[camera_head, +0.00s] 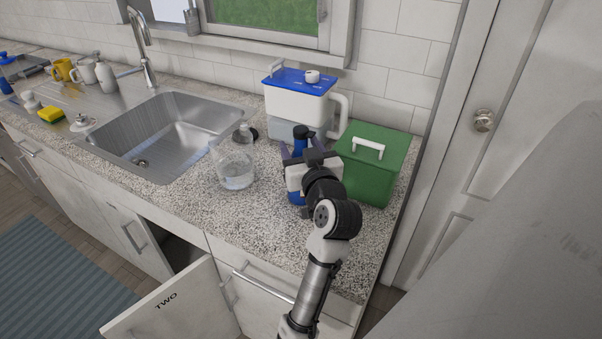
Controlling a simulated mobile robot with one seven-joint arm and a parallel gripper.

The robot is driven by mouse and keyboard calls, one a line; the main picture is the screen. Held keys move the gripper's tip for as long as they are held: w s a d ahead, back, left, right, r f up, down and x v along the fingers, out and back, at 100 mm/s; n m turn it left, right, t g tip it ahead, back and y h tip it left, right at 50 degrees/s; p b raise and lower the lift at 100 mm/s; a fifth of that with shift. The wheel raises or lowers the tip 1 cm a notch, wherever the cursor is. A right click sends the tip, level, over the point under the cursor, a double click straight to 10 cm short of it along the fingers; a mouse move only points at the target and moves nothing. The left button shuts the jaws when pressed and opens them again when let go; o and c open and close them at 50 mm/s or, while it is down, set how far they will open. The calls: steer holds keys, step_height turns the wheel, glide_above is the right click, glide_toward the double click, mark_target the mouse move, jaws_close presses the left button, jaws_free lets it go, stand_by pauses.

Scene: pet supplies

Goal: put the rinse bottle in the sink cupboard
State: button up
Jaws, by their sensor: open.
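A bottle with a dark blue cap (300,132) stands on the counter to the right of the sink; it looks like the rinse bottle, and its blue lower part shows below my gripper. My gripper (308,157) is open, in front of the bottle and hiding most of its middle. Its fingers seem to be at either side of the bottle; whether they touch it I cannot tell. The sink cupboard is below the counter, with its door (172,306), marked TWO, swung open. A dark opening (176,246) shows behind the door; the inside is mostly hidden.
A clear container (235,168) stands left of my gripper, by the sink (165,130). A blue-lidded white container (297,98) is behind, and a green box (373,165) is close on the right. The front counter is clear. A drawer handle (262,283) sticks out below.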

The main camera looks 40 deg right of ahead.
jaws_close()
steer(key=shift+r, duration=0.1)
stand_by(0.5)
